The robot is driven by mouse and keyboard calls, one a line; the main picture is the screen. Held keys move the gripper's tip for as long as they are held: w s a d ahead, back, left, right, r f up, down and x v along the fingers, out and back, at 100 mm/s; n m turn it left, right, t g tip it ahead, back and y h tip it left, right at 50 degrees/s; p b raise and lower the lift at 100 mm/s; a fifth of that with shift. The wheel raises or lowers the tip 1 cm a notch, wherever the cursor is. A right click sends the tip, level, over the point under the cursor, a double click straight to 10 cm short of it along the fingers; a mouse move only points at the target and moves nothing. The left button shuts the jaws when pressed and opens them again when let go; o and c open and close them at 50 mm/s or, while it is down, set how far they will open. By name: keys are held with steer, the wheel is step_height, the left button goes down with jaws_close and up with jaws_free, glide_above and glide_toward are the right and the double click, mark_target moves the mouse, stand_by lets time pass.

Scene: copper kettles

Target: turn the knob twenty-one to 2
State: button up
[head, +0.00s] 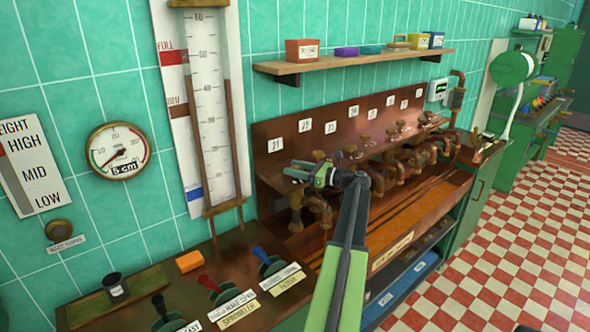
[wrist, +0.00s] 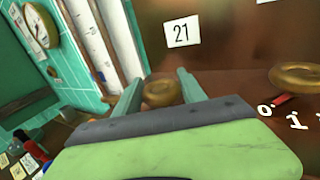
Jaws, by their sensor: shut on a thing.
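Knob twenty-one (wrist: 163,91) is a round brass knob below the white tag 21 (wrist: 182,32) on the copper back panel. The tag also shows in the head view (head: 275,145). My gripper (wrist: 160,88) is shut on the knob, with one finger on each side of it. In the head view my gripper (head: 299,172) is at the left end of the row of taps and covers the knob. The knob's pointer and scale are hidden behind the gripper body in the wrist view, so I cannot read its setting.
A neighbouring brass knob (wrist: 298,76) with a red pointer and white numerals 0 and 1 is close on the right. Copper taps (head: 320,211) stand below the row. A tall gauge (head: 206,100) is at the left, and levers (head: 267,260) stand in front.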

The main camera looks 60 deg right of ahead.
stand_by(0.3)
steer(key=o, duration=1.4)
steer(key=shift+c, duration=0.2)
steer(key=s+d, duration=0.2)
steer(key=s, duration=1.5)
steer(key=shift+s+d, duration=0.15)
